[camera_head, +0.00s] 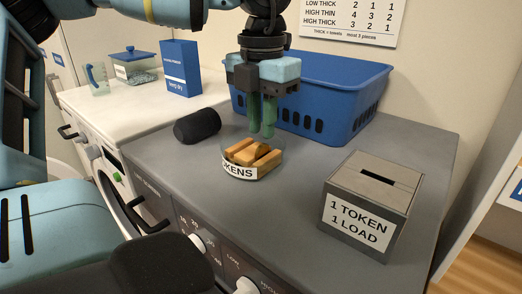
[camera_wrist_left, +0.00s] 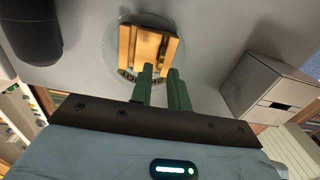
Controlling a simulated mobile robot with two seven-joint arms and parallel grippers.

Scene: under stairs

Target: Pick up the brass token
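Several brass-coloured bar-shaped tokens (camera_head: 258,150) lie in a round clear dish (camera_head: 239,174) labelled "TOKENS" on the grey machine top. They also show in the left wrist view (camera_wrist_left: 148,46), beyond the fingertips. I cannot tell which one is the task's token. My left gripper (camera_head: 262,135) points down over the dish, its green fingers slightly apart with nothing visible between them. The left wrist view shows a narrow gap between its fingertips (camera_wrist_left: 160,72). Whether the fingertips touch a token is not clear. My right gripper is not in view.
A grey slotted box (camera_head: 366,207) labelled "1 TOKEN 1 LOAD" stands to the right. A blue basket (camera_head: 345,95) stands behind the dish. A black cylinder (camera_head: 197,126) lies to its left. A blue carton (camera_head: 181,68) stands on the white machine. The grey top between dish and box is clear.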

